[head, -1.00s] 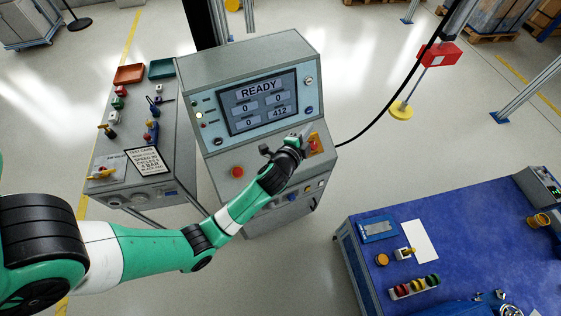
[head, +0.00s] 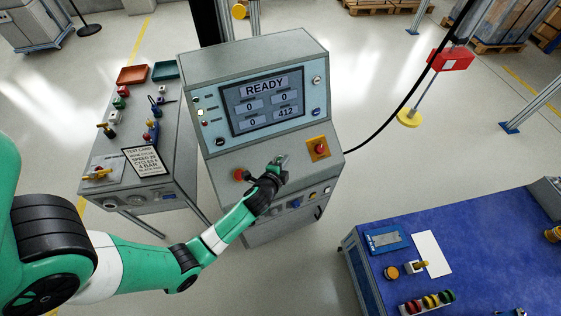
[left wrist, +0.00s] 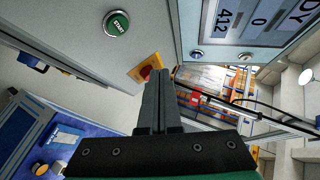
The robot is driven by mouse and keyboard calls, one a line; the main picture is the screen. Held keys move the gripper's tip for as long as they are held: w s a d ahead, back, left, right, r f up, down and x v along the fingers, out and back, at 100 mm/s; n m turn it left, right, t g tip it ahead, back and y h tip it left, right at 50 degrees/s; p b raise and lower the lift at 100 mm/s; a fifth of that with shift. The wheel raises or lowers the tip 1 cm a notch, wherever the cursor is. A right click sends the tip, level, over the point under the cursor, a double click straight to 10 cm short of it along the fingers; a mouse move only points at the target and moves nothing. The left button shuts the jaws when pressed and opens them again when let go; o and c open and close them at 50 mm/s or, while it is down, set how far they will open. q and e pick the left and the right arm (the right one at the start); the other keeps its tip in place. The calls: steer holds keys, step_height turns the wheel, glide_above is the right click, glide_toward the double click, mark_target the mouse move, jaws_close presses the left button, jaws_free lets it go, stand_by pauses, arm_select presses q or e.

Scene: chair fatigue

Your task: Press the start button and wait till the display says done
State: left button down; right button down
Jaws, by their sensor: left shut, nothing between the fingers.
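The control console's display (head: 263,101) reads READY, with fields 0, 0, 0 and 412. Part of it also shows in the left wrist view (left wrist: 250,20). The green START button (left wrist: 116,23) is at the upper left of the left wrist view, on the grey panel, apart from the fingers. I cannot make it out in the head view, where my gripper covers part of the panel. My left gripper (head: 281,161) is shut and empty over the sloped panel, below the display. Its closed fingers (left wrist: 155,76) also show in the left wrist view. My right gripper is not in view.
A red mushroom button on a yellow plate (head: 319,149) is right of my left gripper; a red button (head: 238,175) is on its left. A side bench (head: 160,190) with a test card stands left. A blue-topped table (head: 470,245) is at lower right.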

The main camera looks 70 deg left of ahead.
arm_select(q)
steer(key=a+f+b, duration=0.1)
steer(key=f, duration=0.1)
steer(key=a+f+b, duration=0.1)
steer(key=f+b, duration=0.1)
steer(key=a+f+b, duration=0.1)
steer(key=f, duration=0.1)
steer(key=shift+a+b, duration=0.35)
steer(key=shift+a+f+b, duration=0.35)
steer(key=shift+a+f, duration=0.05)
steer(key=shift+f, duration=0.15)
stand_by(1.3)
steer(key=shift+a+f, duration=0.25)
steer(key=shift+f, duration=0.1)
steer(key=shift+a+f+b, duration=0.2)
steer(key=shift+f+b, duration=0.15)
steer(key=shift+b, duration=0.05)
stand_by(0.5)
steer(key=shift+r, duration=0.15)
steer(key=shift+d+r+p, duration=0.45)
steer(key=shift+r+p, duration=0.1)
steer(key=shift+p, duration=0.05)
